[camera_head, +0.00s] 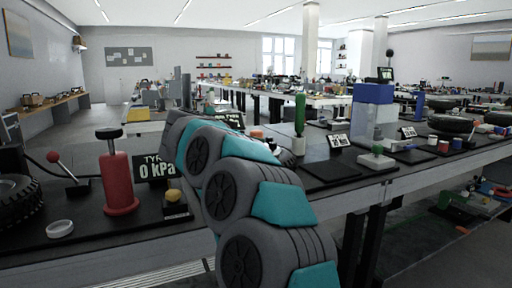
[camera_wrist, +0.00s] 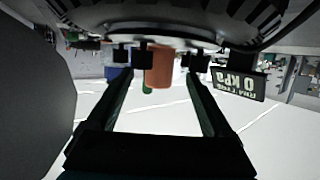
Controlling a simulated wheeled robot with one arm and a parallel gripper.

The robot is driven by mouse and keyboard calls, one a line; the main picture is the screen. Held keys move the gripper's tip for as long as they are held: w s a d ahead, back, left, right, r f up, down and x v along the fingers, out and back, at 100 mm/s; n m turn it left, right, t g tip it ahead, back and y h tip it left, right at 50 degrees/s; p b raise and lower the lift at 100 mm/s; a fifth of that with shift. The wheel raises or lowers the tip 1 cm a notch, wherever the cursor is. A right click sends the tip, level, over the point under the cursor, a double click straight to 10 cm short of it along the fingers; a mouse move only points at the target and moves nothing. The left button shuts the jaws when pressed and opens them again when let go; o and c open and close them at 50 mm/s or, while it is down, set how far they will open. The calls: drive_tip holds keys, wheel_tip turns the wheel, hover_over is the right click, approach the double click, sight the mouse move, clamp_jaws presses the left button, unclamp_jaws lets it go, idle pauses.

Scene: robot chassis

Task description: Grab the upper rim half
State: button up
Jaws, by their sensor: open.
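In the wrist view, a large dark curved body (camera_wrist: 170,18) with a ribbed tread at its sides spans the top edge. It looks like a tyre and rim seen close up; I cannot tell the upper rim half apart on it. Several small black blocks show just below its lower edge. My gripper (camera_wrist: 167,72) is open, its two dark fingers reaching up towards that edge with nothing clearly between them. I cannot tell whether the fingertips touch it. In the head view my arm hides the gripper and what is in front of it.
A black tyre (camera_head: 14,203) lies at the left edge of the bench. A red cylinder (camera_head: 118,182) with a black top, a 0 kPa sign (camera_head: 153,168) and a white ring (camera_head: 60,229) stand nearby.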

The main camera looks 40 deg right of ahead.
sight(257, 136)
drive_tip(key=shift+r+x, duration=0.2)
drive_tip(key=shift+x, duration=0.65)
drive_tip(key=shift+r+x, duration=0.15)
drive_tip(key=shift+x, duration=0.75)
drive_tip(key=shift+r+x, duration=0.2)
drive_tip(key=shift+x, duration=0.65)
drive_tip(key=shift+d, duration=0.15)
clamp_jaws()
drive_tip(key=shift+r, duration=0.1)
